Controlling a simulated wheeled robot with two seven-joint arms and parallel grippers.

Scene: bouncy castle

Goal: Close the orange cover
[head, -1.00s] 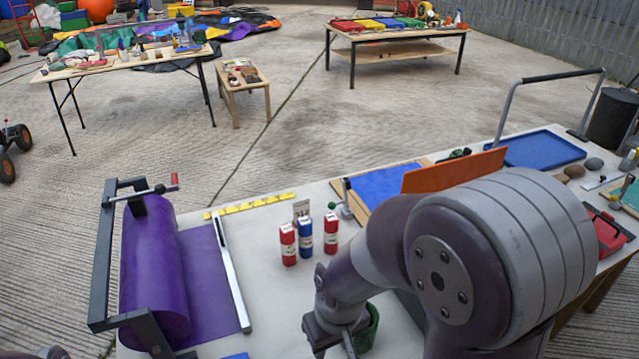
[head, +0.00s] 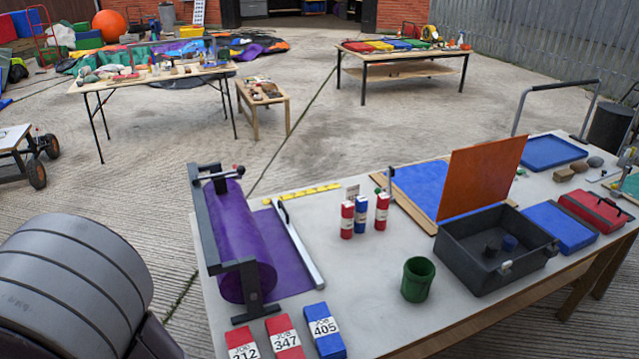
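The orange cover (head: 480,178) is a flat panel standing raised and steeply tilted on the white table. It stands between a blue board (head: 428,188) behind it and a dark grey open box (head: 484,279) in front. Its lower edge is close to the box's back rim; I cannot tell which one it is hinged to. The box is open at the top, with small dark and blue round items inside. Neither of my grippers is in view. Only a large arm link of mine fills the lower left corner.
A green cup (head: 416,279) stands left of the box. A blue flat case (head: 558,226) and a red toolbox (head: 596,211) lie to its right. Red and blue bottles (head: 361,215) stand behind the cup. A purple roller (head: 239,240) and numbered packs (head: 285,338) are on the left.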

